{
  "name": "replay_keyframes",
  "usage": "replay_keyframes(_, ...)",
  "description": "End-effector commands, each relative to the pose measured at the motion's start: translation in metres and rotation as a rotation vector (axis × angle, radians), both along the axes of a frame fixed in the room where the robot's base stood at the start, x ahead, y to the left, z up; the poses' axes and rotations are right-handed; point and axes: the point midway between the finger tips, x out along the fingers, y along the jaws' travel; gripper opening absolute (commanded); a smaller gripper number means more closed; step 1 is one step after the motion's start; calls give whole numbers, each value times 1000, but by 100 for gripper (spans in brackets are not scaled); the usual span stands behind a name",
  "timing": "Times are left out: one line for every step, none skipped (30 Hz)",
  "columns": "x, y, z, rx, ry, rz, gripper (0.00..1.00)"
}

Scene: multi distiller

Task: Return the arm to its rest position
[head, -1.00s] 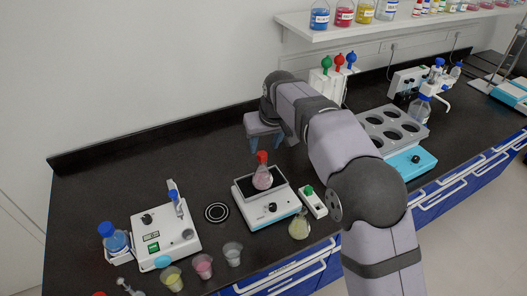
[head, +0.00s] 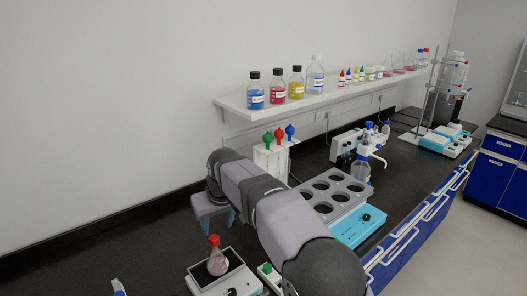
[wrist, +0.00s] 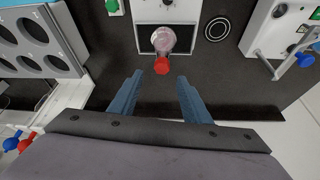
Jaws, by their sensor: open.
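My gripper (head: 215,217) is at the end of my grey arm, above the black bench. It also shows in the wrist view (wrist: 159,81), where its two blue fingers are spread with nothing between them. A flask with pink contents and a red stopper (head: 217,262) stands on the white balance (head: 200,284). In the wrist view the flask (wrist: 161,42) lies just beyond the fingertips, apart from them. The lower part of the balance is cut off by the head view's edge.
A white stand with coloured knobs (head: 272,160) is behind my arm. A shelf (head: 300,103) with bottles hangs on the wall. Bare bench (head: 120,250) lies left of my gripper.

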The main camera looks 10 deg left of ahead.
Motion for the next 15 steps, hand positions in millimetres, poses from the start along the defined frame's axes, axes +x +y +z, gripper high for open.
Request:
replay_keyframes(0,-9,-1,-4,5,-13,44)
replay_keyframes(0,-15,-2,-6,8,-22,44)
replay_keyframes(-1,-24,-4,-12,16,-34,44)
replay_keyframes(-2,-33,-5,-15,22,-47,44)
replay_keyframes(-3,-43,-8,-19,28,-61,44)
replay_keyframes(-5,-57,-11,-25,38,-81,44)
replay_keyframes(-7,-69,-14,-31,47,-98,44)
replay_keyframes(-10,-81,-16,-36,57,-116,44)
replay_keyframes(-15,-99,-21,-43,70,-141,44)
replay_keyframes(-20,-113,-24,-48,80,-161,44)
replay_keyframes(-25,-127,-28,-55,92,-181,44)
replay_keyframes(-33,-145,-33,-61,106,-209,44)
replay_keyframes(-40,-159,-37,-67,118,-230,44)
replay_keyframes(-47,-172,-41,-71,129,-250,44)
replay_keyframes(-58,-189,-47,-77,145,-277,44)
